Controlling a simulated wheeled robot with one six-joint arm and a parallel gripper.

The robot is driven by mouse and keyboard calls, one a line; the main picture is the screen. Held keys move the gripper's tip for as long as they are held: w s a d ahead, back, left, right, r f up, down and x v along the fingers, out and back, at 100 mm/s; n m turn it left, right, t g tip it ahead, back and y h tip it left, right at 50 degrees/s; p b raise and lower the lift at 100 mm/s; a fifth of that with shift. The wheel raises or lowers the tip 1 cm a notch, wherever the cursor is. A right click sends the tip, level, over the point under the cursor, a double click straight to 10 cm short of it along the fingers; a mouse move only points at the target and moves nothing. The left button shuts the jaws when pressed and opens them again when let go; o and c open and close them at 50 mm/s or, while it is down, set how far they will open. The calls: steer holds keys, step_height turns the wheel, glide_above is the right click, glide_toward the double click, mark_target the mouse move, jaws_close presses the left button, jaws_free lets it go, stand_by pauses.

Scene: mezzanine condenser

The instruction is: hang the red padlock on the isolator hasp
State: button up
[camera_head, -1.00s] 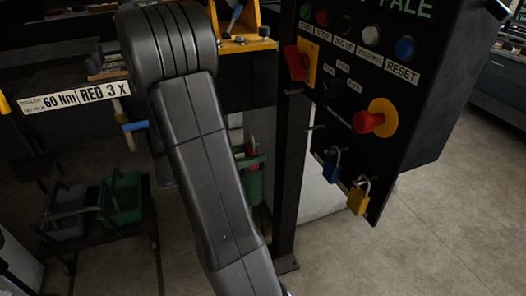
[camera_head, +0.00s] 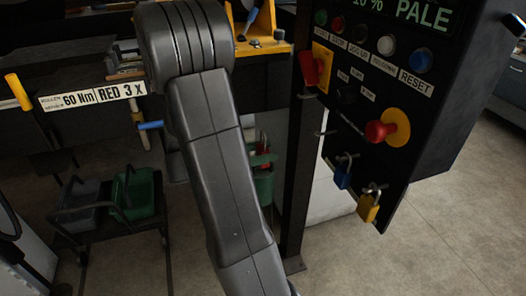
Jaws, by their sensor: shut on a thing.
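A red isolator handle (camera_head: 311,69) sits on a yellow plate on the black control panel (camera_head: 440,125), right of my arm. I cannot make out the hasp for certain; a small metal pin (camera_head: 306,96) sticks out below the handle. A blue padlock (camera_head: 343,176) and a yellow padlock (camera_head: 368,208) hang from pegs at the panel's lower edge. An empty-looking peg (camera_head: 326,133) is above the blue one. I cannot identify the red padlock in this view. My arm runs down the middle and leaves the frame at the bottom; my gripper is out of view.
A red mushroom button (camera_head: 380,131) juts from the panel. A dark post (camera_head: 296,150) stands between arm and panel. A cart with a green bin (camera_head: 139,194) and a grey bin (camera_head: 80,207) is at left. Floor (camera_head: 440,240) is clear at lower right.

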steer(key=shift+a, duration=0.1)
steer(key=p+v, duration=0.1)
steer(key=v, duration=0.6)
steer(key=shift+r, duration=0.2)
stand_by(0.5)
stand_by(0.8)
